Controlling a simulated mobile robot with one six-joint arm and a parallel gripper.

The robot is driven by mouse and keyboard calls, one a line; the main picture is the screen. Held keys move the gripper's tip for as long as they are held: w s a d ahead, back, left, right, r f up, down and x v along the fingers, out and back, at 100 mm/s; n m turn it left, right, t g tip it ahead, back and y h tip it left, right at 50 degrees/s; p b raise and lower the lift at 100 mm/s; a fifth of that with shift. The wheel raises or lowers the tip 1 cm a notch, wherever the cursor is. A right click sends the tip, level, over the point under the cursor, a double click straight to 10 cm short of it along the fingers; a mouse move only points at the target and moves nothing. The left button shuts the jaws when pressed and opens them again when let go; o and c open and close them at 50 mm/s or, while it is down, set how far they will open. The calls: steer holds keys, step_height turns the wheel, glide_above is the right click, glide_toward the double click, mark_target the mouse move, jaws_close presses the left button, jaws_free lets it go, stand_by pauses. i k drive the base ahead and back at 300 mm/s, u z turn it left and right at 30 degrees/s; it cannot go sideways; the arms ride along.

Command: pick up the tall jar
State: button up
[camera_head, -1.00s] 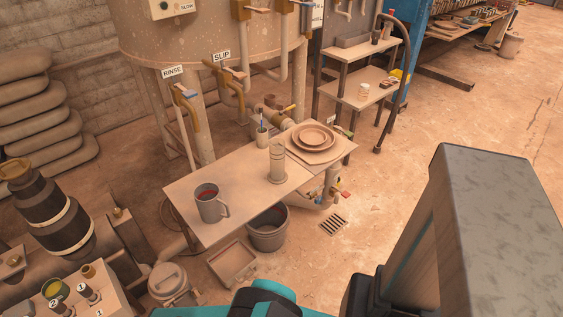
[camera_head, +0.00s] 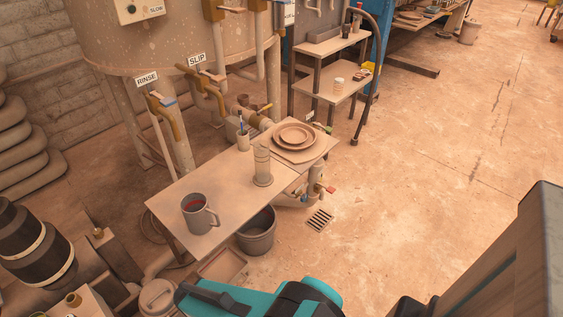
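The tall jar (camera_head: 262,166) is a slim, clear-looking upright cylinder on a wider foot. Teal and black parts of my arm show at the bottom edge, well short of the bench. My gripper's fingertips are not visible.
A grey bucket (camera_head: 257,233) stands on the floor under the bench's front edge. Pipes and valves with RINSE (camera_head: 147,79) and SLIP labels hang behind the bench. A shelf cart (camera_head: 335,85) stands behind at right. The floor at right is open, with a drain grate (camera_head: 320,219).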

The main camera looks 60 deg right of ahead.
mark_target(263, 177)
steer(key=u, duration=1)
steer(key=k, duration=0.1)
steer(key=z, duration=2.55)
steer(key=k, duration=0.9)
steer(key=u, duration=0.15)
steer(key=i, duration=0.85)
steer(key=z, duration=0.05)
